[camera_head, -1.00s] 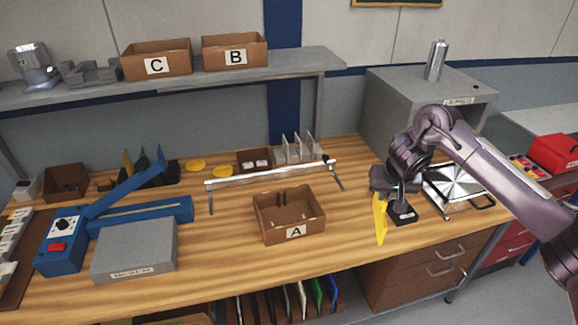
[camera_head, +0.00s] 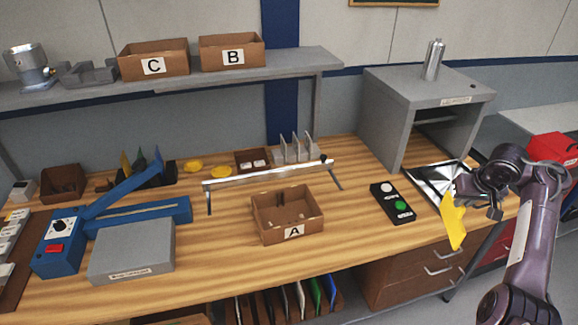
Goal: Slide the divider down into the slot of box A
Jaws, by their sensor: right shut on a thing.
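Box A (camera_head: 293,232) is a brown open box with an "A" label, standing on the wooden workbench near the middle. Small slot ribs show on its inside walls. The yellow divider (camera_head: 453,222) is a thin plate held by my right gripper (camera_head: 461,190), well to the right of box A and near the bench's front right edge. The right gripper is shut on the divider's upper part, and the plate hangs below it, slightly tilted. The fingertips are partly hidden by the wrist. My left gripper is not in view.
A metal bar on legs (camera_head: 270,174) stands just behind box A. A black button box (camera_head: 392,203) and a shiny metal plate (camera_head: 432,176) lie to the right, before a grey press housing (camera_head: 405,105). A blue sealer (camera_head: 62,243) stands left. Bench between box A and button box is clear.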

